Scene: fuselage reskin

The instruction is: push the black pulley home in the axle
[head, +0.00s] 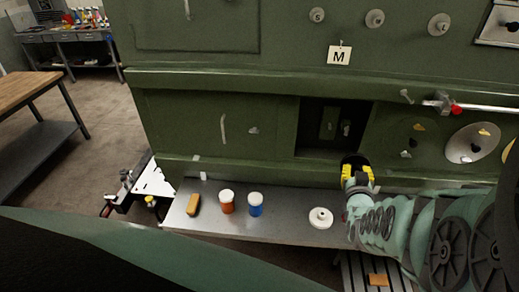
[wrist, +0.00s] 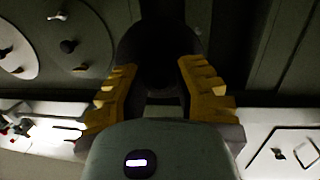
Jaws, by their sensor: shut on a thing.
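My gripper (head: 357,176) is at the green fuselage panel, just below the dark recess and above the shelf. Its yellow-padded fingers are shut on the black pulley (head: 352,159), which shows as a dark rim beyond the fingers. In the wrist view the gripper (wrist: 157,72) has a finger on either side of the dark, round pulley (wrist: 160,45). The pulley's face is in deep shadow. The axle is hidden, so I cannot tell whether the pulley sits on it or how deep.
The grey shelf (head: 275,226) holds a tan block (head: 193,204), an orange jar (head: 227,201), a blue jar (head: 255,204) and a white wheel (head: 320,217). A red-tipped rod (head: 480,108) juts along the panel at right. The floor at left is partly open beside a wooden table (head: 25,92).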

